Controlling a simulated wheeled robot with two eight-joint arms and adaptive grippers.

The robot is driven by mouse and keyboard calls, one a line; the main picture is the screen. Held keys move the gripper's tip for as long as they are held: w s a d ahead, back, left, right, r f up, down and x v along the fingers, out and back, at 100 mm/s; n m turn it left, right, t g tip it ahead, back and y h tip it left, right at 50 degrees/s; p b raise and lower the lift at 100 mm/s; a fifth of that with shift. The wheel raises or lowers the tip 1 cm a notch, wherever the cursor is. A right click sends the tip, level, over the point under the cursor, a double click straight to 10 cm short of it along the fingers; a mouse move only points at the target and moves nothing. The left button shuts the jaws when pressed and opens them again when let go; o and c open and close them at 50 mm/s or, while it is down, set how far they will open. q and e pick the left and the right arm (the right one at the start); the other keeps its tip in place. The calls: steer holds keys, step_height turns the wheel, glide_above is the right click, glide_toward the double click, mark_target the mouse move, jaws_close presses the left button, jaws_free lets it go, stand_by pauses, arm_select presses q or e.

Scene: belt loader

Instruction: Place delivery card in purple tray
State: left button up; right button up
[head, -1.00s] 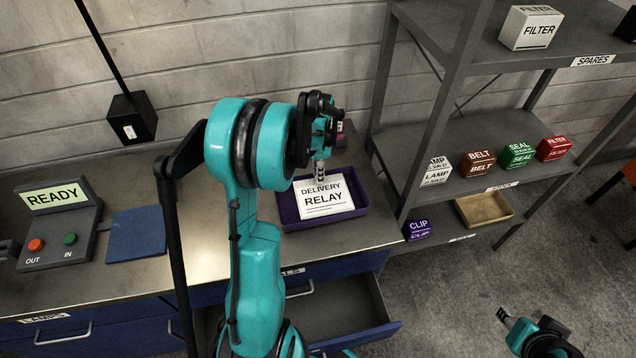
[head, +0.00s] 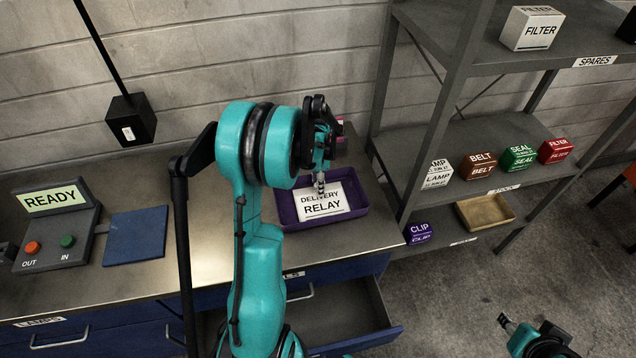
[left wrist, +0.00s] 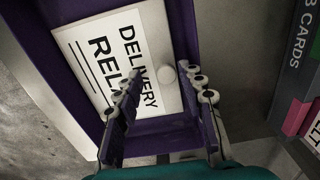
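The white delivery card (head: 324,204), printed "DELIVERY RELAY", lies in the purple tray (head: 357,208) on the bench. In the left wrist view the card (left wrist: 110,65) lies inside the purple tray's wall (left wrist: 186,30) and has a round pale knob (left wrist: 166,74). My left gripper (head: 320,183) is over the card; in the left wrist view its fingers (left wrist: 164,84) are spread, one on either side of the knob with gaps. My right gripper (head: 506,322) is low at the right, away from the bench; its opening is too small to judge.
An open drawer (head: 345,315) juts out below the tray. A blue mat (head: 136,236) and a control box (head: 60,235) reading "READY" are on the left of the bench. A shelf unit (head: 470,140) with labelled boxes stands close on the right.

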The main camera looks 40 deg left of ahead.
arm_select(q)
step_height(320, 180, up, 11)
steer(key=p, duration=0.3)
steer(key=s+d+r+n+t, duration=0.2)
steer(key=d+r, duration=0.4)
steer(key=d, duration=0.2)
steer(key=s+d+r+n+t, duration=0.1)
steer(key=s+d+n+t, duration=0.4)
steer(key=s+d, duration=0.6)
steer(key=d, duration=0.4)
steer(key=shift+s+d+n, duration=0.2)
steer(key=shift+s+n, duration=0.15)
steer(key=shift+n, duration=0.05)
steer(key=shift+r, duration=0.1)
